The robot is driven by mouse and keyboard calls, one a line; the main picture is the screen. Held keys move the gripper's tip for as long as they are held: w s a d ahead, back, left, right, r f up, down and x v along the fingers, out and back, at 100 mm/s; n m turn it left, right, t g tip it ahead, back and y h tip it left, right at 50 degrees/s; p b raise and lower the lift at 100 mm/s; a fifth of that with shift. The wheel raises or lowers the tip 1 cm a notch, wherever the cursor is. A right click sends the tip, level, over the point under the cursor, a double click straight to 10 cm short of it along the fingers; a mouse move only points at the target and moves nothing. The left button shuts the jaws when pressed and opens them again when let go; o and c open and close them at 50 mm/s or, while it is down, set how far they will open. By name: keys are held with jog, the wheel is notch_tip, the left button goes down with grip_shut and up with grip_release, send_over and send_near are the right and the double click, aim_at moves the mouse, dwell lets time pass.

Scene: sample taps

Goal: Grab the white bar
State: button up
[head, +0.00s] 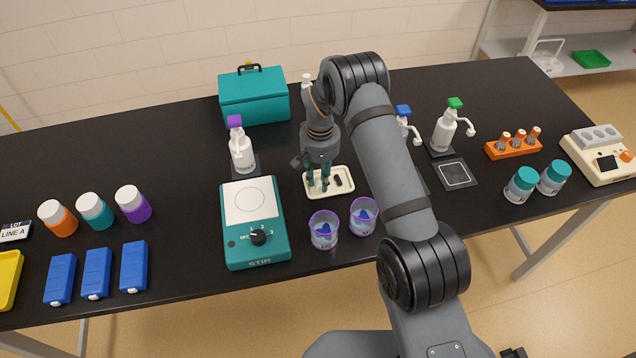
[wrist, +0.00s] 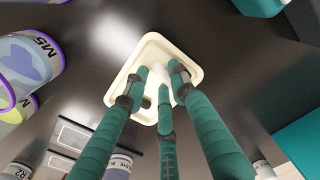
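A small cream tray (head: 349,190) lies on the black bench, and it also shows in the wrist view (wrist: 193,70). A white bar (wrist: 157,75) lies in the tray, partly hidden by my fingers. A dark piece (head: 338,181) lies in the right part of the tray and shows beside a finger in the wrist view (wrist: 147,102). My gripper (head: 318,185) points down into the tray. In the wrist view, its teal fingers (wrist: 160,79) stand apart around the white bar. I cannot tell whether any finger touches it.
Two purple-rimmed beakers (head: 324,231) (head: 364,216) stand close in front of the tray. A teal stirrer (head: 267,238) stands at its left. A white bottle with a purple top (head: 241,150) and a teal box (head: 254,97) are behind left. The bench's front strip is mostly clear.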

jog(key=c, duration=0.4)
jog(key=shift+r, duration=0.15)
